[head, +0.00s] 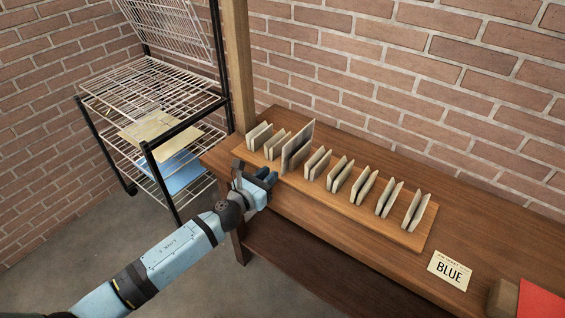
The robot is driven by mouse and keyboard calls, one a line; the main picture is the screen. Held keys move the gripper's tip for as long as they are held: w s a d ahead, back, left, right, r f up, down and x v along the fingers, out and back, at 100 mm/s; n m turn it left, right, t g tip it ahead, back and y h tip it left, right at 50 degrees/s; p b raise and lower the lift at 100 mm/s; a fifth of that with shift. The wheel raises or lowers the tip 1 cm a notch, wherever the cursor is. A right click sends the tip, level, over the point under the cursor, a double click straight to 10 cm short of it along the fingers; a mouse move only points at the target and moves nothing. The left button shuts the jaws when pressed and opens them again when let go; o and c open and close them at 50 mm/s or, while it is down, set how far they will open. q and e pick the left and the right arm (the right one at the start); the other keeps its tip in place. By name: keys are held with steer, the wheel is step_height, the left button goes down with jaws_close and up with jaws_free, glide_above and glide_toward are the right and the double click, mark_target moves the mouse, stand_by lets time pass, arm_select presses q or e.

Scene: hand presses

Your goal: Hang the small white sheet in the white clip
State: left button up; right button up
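My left gripper (267,175) is at the front edge of the table, just in front of a wooden rack and below its taller dark-edged card. Its fingertips are small and dark, and I cannot tell whether they are apart or closed. No sheet shows in it. Several small pale cards or sheets stand in the rack; I cannot tell which, if any, is the small white sheet. No white clip can be made out. My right gripper is out of view.
The long wooden rack (420,238) lies along the table (470,222). A card reading BLUE (450,271) and a red sheet (541,300) lie at the right. A wire shelf unit (150,85) with a yellowish sheet (160,134) and a blue sheet (180,174) stands at the left. A wooden post (237,65) rises behind.

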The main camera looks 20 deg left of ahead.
mark_target(282, 169)
arm_select(q)
steer(key=shift+b+x, duration=0.35)
steer(key=shift+x, duration=3.1)
steer(key=shift+f, duration=0.1)
